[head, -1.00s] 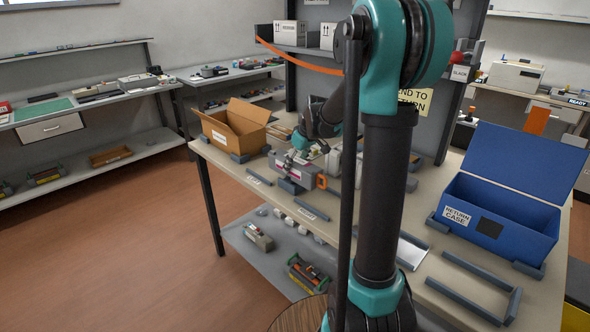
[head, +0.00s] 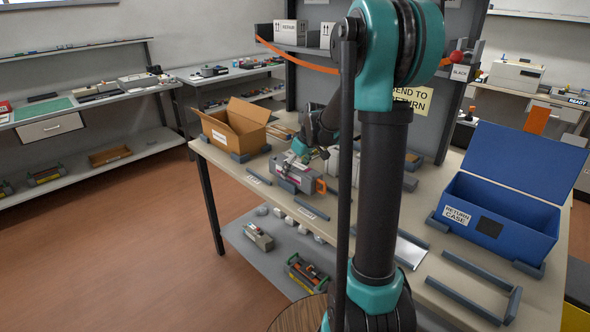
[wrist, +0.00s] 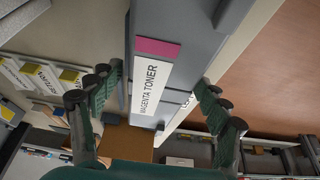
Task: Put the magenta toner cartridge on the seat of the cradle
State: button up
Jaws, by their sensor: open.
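The magenta toner cartridge (head: 300,170) is a grey block with a magenta mark and an orange end. It rests low at the bench's front edge, behind and over the dark grey cradle (head: 287,186). How fully it sits on the seat cannot be told. In the wrist view the cartridge (wrist: 172,50) shows its magenta patch and "MAGENTA TONER" label, between my spread fingers. My gripper (head: 301,150) is open, just above and behind the cartridge in the head view. The wrist view also shows my gripper (wrist: 160,85), with gaps visible beside the cartridge.
An open cardboard box (head: 235,127) stands left of the cartridge. A blue return case (head: 500,215) with raised lid stands at the right. Empty grey rails (head: 480,285) lie at the near right. A lower shelf (head: 270,262) holds other cartridges. A grey panel with shelf rises behind.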

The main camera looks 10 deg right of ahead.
jog(key=shift+r, duration=0.1)
jog(key=v, duration=1.2)
jog(key=shift+c, duration=0.2)
dwell(1.6)
